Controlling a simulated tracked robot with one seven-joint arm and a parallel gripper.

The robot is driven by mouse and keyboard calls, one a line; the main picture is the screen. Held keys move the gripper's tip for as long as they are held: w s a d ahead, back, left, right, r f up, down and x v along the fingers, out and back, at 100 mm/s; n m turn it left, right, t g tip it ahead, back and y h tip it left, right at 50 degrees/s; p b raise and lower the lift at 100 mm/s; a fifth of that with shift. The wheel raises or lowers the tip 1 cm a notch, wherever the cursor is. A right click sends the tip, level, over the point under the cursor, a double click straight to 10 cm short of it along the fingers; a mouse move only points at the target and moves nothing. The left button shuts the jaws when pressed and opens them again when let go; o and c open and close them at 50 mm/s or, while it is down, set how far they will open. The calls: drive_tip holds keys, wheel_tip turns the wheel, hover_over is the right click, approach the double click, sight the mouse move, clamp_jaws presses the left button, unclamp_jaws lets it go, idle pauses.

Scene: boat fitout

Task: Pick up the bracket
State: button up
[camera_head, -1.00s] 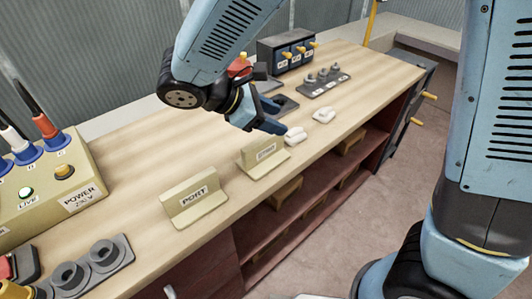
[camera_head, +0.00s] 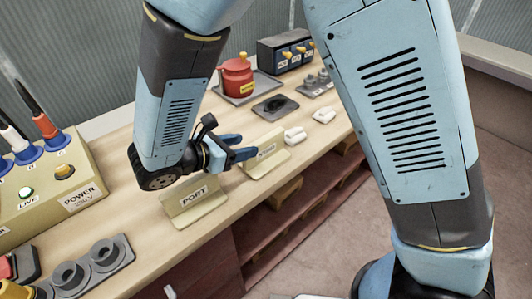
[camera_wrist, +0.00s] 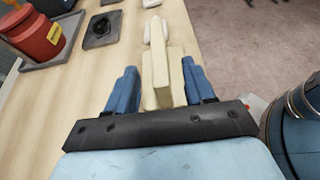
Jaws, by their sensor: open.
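Two cream L-shaped brackets stand on the wooden bench top. One is labelled PORT (camera_head: 187,203); the other bracket (camera_head: 272,160) is behind it to the right, and its label is too small to read. My gripper (camera_head: 248,146) is open, with its blue fingers at the left end of the farther bracket. In the wrist view, the cream upright plate of a bracket (camera_wrist: 160,72) shows between the two open fingers, in line with them. I cannot tell whether the fingers touch it. My gripper holds nothing.
White pieces (camera_head: 294,135) lie beyond the farther bracket. A red pot (camera_head: 238,78) on a grey tray and a dark plate (camera_head: 276,106) stand farther back. A power box (camera_head: 50,185) is at left. The bench's front edge is close to the brackets.

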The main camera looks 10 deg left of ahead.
sight(256, 143)
drive_tip(key=shift+x, duration=3.5)
drive_tip(key=shift+a, duration=0.1)
drive_tip(key=shift+c, duration=0.3)
clamp_jaws()
